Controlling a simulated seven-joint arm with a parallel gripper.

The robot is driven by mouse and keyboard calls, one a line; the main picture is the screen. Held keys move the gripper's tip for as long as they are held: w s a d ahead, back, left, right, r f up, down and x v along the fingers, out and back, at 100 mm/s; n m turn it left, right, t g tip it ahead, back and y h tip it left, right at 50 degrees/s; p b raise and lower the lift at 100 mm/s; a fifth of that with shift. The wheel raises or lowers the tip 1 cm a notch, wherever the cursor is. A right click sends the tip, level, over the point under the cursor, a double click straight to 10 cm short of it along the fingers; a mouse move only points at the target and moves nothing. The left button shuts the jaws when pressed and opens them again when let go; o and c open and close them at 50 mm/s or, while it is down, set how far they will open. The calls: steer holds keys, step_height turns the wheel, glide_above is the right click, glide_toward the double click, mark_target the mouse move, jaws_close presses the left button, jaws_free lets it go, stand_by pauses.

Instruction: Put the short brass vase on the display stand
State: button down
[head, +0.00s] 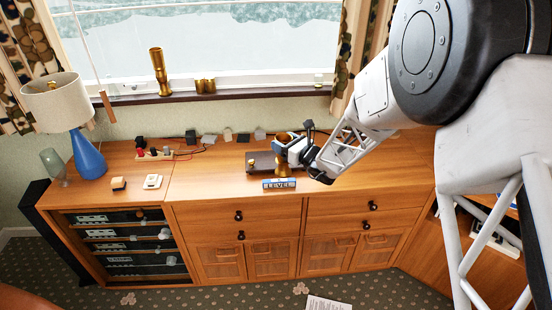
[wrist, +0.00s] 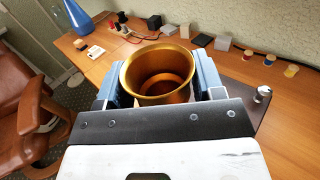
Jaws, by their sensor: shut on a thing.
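My gripper (wrist: 158,88) is shut on a brass vase (wrist: 158,72), with one blue-grey finger on each side. The wrist view looks into its wide, open mouth. In the head view, my gripper (head: 291,151) holds the vase (head: 283,169) upright over the middle of the cabinet top; its middle is partly hidden by the gripper. A dark flat slab (head: 262,157), which looks like the display stand, lies at and left of the vase. It also shows right of the gripper in the wrist view (wrist: 237,97). I cannot tell whether the vase touches it.
A small metallic piece (head: 251,162) is at the slab's left. A "LEVEL" box (head: 279,184) stands in front. Several small blocks line the back of the wooden cabinet (head: 215,180). A blue lamp (head: 88,155) stands left. Other brass vessels (head: 158,72) are on the windowsill.

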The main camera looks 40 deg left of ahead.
steer(key=shift+w+a+r, duration=0.1)
stand_by(0.3)
steer(key=w+a+f, duration=0.1)
steer(key=w+a, duration=0.9)
steer(key=a, duration=0.2)
steer(key=shift+w+f, duration=0.15)
steer(key=shift+f, duration=0.05)
stand_by(0.4)
steer(key=shift+f, duration=1.9)
steer(key=shift+c, duration=1.2)
jaws_free()
steer(key=shift+f, duration=0.1)
steer(key=shift+d, duration=0.15)
steer(key=d, duration=1.1)
steer(key=shift+s+d, duration=0.4)
